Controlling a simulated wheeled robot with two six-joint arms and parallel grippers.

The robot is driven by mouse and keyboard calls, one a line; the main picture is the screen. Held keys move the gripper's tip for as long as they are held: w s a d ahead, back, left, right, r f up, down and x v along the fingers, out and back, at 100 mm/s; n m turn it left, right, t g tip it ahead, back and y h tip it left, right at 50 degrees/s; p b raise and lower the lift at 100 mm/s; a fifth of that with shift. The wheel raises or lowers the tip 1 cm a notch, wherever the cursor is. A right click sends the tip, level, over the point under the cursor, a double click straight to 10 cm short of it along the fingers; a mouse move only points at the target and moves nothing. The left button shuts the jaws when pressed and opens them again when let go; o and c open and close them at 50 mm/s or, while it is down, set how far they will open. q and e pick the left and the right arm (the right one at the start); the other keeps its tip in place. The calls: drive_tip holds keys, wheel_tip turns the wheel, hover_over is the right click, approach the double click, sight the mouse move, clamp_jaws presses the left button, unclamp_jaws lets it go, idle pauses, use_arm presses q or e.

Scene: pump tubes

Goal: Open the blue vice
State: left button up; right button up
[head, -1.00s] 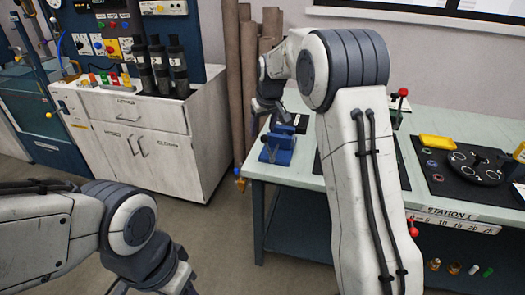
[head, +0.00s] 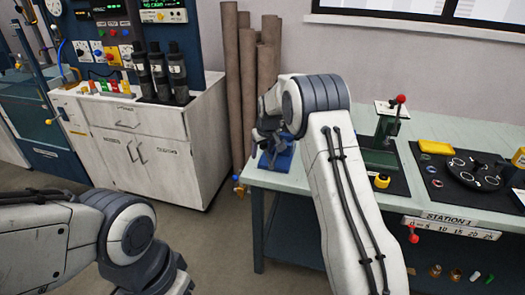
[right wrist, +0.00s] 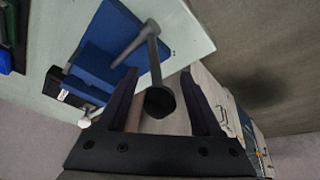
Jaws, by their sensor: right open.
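The blue vice (head: 277,159) stands at the left end of the pale green bench, partly hidden behind my right gripper (head: 266,138). In the right wrist view the blue vice (right wrist: 105,48) lies at upper left, with its grey handle (right wrist: 152,58) sticking out past the bench edge. The handle's dark round end (right wrist: 159,102) shows between the two fingers of my right gripper (right wrist: 159,78). The fingers are open, with gaps on both sides of the handle; contact is not visible. My left arm shows at lower left in the head view, but its gripper is out of the picture.
The bench (head: 283,182) also holds a green press with a red knob (head: 390,130), a black round carousel (head: 473,170) and a yellow tray (head: 436,146). Brown pipes (head: 245,80) stand upright behind the bench's left end. A white cabinet (head: 150,150) stands left, with open floor between.

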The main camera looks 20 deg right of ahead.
clamp_jaws()
idle(1.4)
